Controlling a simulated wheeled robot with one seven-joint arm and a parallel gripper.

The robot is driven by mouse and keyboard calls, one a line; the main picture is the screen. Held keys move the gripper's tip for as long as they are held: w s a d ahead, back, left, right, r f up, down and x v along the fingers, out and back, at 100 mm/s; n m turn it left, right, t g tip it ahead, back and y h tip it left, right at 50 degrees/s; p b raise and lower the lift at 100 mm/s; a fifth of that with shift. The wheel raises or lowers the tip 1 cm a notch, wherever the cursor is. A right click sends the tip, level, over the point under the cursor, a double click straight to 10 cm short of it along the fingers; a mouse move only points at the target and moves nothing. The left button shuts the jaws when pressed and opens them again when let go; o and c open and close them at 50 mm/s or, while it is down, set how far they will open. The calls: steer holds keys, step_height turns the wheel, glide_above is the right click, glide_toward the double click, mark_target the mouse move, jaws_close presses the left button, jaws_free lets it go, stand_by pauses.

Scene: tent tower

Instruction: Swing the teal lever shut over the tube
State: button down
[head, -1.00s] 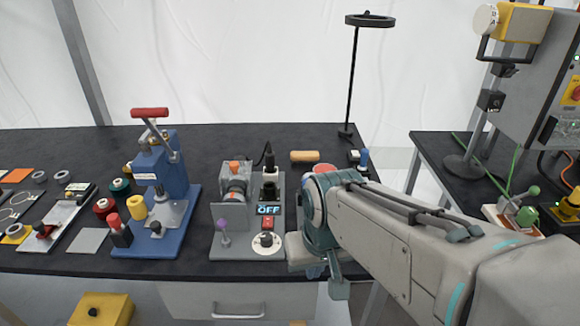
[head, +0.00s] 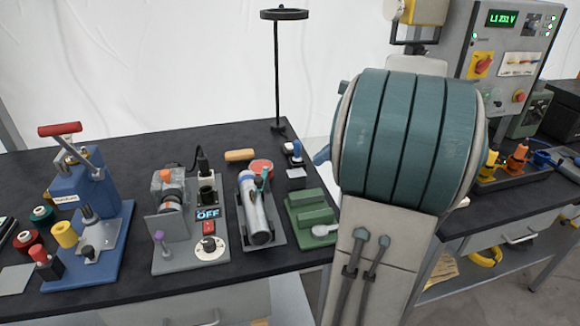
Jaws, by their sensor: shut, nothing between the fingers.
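A silver tube (head: 255,212) lies in a dark grey holder (head: 279,238) on the black table, right of the OFF-labelled device. A small teal lever (head: 265,182) rises at its far end; the view is too small to tell how far it is swung over the tube. My arm fills the right half of the head view, with a large teal-banded joint. My gripper does not show in this view. No contact between it and the tube or lever can be seen.
A green block fixture (head: 312,218) stands close right of the tube holder. The OFF-labelled device (head: 208,212) is close on the left, and a blue press (head: 85,200) is farther left. A black ring stand (head: 277,75) rises at the back. A second table with a control panel is on the right.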

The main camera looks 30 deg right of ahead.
mark_target(262, 186)
steer(key=shift+w+a+r+b+x, duration=0.1)
steer(key=shift+w+a+r+x, duration=0.2)
steer(key=shift+x, duration=1.75)
steer(key=shift+w+a+r+b+x, duration=0.15)
steer(key=shift+a+r+x, duration=0.2)
steer(key=shift+x, duration=1.75)
steer(key=shift+w+a+r+b+x, duration=0.1)
steer(key=shift+a+r+x, duration=0.25)
steer(key=shift+x, duration=1.7)
steer(key=shift+r, duration=0.1)
